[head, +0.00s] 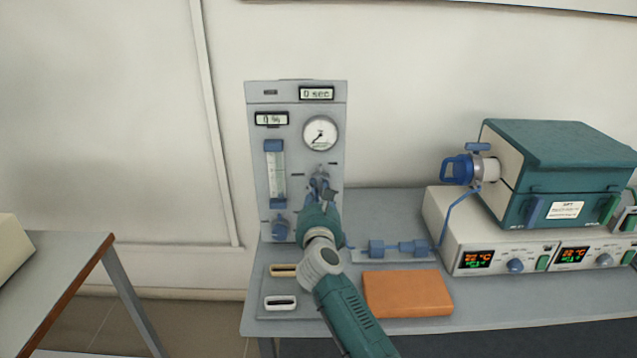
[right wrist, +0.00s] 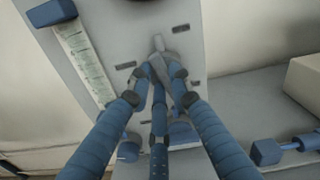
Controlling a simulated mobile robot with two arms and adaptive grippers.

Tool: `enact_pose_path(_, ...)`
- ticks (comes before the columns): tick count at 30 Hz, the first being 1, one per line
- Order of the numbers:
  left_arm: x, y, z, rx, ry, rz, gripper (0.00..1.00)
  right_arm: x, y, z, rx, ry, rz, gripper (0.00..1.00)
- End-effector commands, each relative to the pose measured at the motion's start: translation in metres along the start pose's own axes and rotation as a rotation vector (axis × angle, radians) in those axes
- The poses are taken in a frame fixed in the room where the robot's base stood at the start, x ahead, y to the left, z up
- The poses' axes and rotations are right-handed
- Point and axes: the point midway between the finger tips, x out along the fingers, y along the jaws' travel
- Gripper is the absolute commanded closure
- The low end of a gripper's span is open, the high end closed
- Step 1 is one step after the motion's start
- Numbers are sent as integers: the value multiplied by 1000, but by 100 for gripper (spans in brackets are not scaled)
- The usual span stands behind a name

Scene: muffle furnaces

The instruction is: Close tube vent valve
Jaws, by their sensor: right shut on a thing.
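The grey panel (head: 261,160) stands upright at the back of the table, with a gauge, a flow tube and valves on its front. My right gripper (head: 320,187) reaches up to the panel's middle, below the round gauge. In the right wrist view my right gripper (right wrist: 163,72) has its blue fingers closed together around a small grey valve handle (right wrist: 157,43) on the panel face. The fingers and arm hide most of the valve, so its angle is hard to tell. My left gripper is not in view.
A blue knob (head: 280,228) sits at the panel's lower left. An orange block (head: 407,293) lies right of my arm, below blue tube fittings (head: 398,248). A teal furnace (head: 560,160) stands on a white controller (head: 455,230) at the right. Another table (head: 55,265) is at the left.

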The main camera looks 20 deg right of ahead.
Motion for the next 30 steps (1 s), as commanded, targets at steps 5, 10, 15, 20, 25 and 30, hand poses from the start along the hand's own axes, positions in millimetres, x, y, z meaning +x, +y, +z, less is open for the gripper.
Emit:
enact_pose_path(5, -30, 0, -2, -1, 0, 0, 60, 0, 0, 3, -170, 5, 2, 100)
enact_pose_path(10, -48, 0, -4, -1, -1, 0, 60, -1, 2, 1, -333, 6, 2, 100)
enact_pose_path(15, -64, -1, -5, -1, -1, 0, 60, -1, 3, 0, -493, 4, 3, 100)
enact_pose_path(20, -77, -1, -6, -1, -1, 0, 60, 0, 3, -2, -646, 4, 3, 100)
enact_pose_path(25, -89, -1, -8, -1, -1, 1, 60, -1, 4, -4, -807, 3, 4, 100)
enact_pose_path(30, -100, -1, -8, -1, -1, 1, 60, -1, 4, -6, -963, 4, 4, 100)
